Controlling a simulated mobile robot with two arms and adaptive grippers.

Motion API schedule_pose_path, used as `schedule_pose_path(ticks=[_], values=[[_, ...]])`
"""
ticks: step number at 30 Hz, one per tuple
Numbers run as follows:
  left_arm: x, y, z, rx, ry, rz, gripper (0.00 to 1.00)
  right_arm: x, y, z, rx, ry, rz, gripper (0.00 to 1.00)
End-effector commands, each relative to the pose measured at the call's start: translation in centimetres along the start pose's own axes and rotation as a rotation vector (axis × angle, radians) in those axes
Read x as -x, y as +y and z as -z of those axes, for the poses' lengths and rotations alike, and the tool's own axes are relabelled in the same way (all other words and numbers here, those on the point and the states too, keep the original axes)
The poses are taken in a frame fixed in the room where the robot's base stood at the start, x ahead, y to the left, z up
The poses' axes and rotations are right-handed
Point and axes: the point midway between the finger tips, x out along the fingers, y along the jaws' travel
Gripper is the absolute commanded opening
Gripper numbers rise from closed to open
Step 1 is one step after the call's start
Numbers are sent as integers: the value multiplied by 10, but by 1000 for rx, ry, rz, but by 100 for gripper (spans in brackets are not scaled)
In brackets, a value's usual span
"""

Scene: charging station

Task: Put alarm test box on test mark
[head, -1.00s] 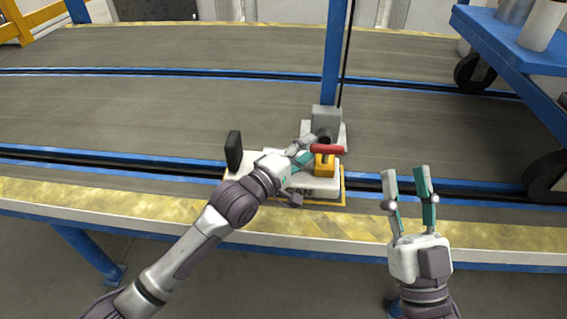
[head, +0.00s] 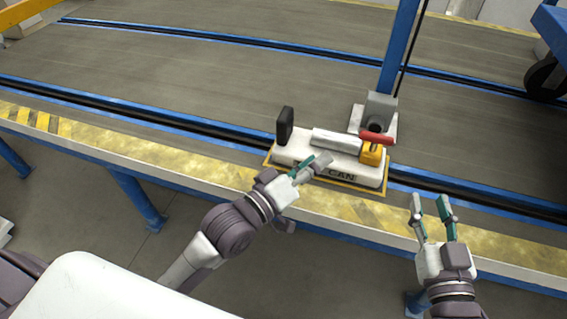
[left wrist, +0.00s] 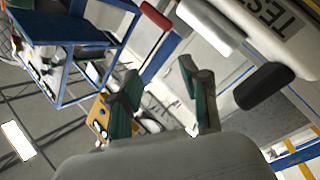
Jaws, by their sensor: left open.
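My left gripper (head: 312,165) is open and empty at the fixture's front side. In the left wrist view my left gripper (left wrist: 160,76) has its fingers apart, with nothing between them. A yellow box with buttons (left wrist: 98,117) shows beyond; I cannot tell whether it is the alarm test box. My right gripper (head: 430,203) is open and empty.
A grey block on a white base (head: 380,107) stands at a blue post (head: 397,50) behind the fixture. A blue cart (head: 552,25) stands at the far right. The conveyor belt (head: 180,85) left of the fixture is clear.

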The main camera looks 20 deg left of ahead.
Motion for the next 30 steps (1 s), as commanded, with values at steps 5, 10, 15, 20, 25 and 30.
schedule_pose_path(ticks=[5, 10, 15, 20, 25, 30], values=[[40, 3, 17, -487, 91, 123, 46, 0, 0, 0, 0, 2, 0, 40], [66, 0, 32, -799, 107, 236, 46, 0, 0, 1, 0, 3, 0, 40], [74, -2, 36, -899, 103, 274, 46, 0, 0, 1, 0, 3, 1, 40], [74, -2, 36, -901, 102, 273, 46, 0, 0, 1, -1, 4, 1, 40], [73, -2, 36, -899, 103, 272, 46, 0, 0, 1, -1, 4, 1, 40], [74, -6, 34, -895, 84, 282, 46, 1, 1, -6, 1, -23, -2, 40]])
